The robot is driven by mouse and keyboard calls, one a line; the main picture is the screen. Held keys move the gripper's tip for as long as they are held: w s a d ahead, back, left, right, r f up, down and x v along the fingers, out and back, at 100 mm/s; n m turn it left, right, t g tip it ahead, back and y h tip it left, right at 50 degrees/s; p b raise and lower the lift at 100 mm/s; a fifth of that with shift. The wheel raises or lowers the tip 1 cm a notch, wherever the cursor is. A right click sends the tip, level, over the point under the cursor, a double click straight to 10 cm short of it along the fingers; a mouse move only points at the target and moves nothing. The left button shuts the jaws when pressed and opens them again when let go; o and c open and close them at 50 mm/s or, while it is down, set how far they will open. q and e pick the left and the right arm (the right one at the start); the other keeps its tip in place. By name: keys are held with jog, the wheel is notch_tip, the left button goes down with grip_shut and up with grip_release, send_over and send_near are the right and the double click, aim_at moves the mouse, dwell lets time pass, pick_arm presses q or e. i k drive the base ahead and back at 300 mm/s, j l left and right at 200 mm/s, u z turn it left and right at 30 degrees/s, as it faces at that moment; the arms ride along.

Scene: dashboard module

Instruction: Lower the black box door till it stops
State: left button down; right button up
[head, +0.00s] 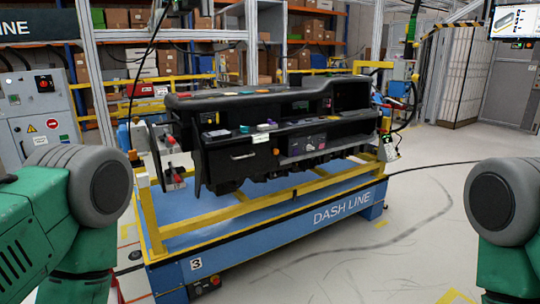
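The black dashboard module (270,106) rests on a yellow frame over a blue cart. The black box door seems to be the panel with a pale handle strip (243,156) on the module's lower left front; it looks upright, and I cannot tell whether it is fully closed or slightly lowered. My green and grey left arm shows at the left edge and my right arm at the right edge. Both are apart from the module. Neither gripper is in the picture.
The blue cart (270,232), marked DASH LINE, stands on the floor with yellow rails (240,208) around the module. A grey control cabinet (40,115) is at the left. Shelves with boxes (130,60) stand behind. The floor at the front right (400,250) is clear.

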aim_at(225, 164)
jog(key=i+l+z, duration=0.15)
jog(key=i+z, duration=0.25)
jog(key=i, duration=0.4)
jog(key=i+u, duration=0.35)
jog(key=i+l+u, duration=0.1)
jog(key=i+u, duration=0.25)
jog(key=i, duration=0.1)
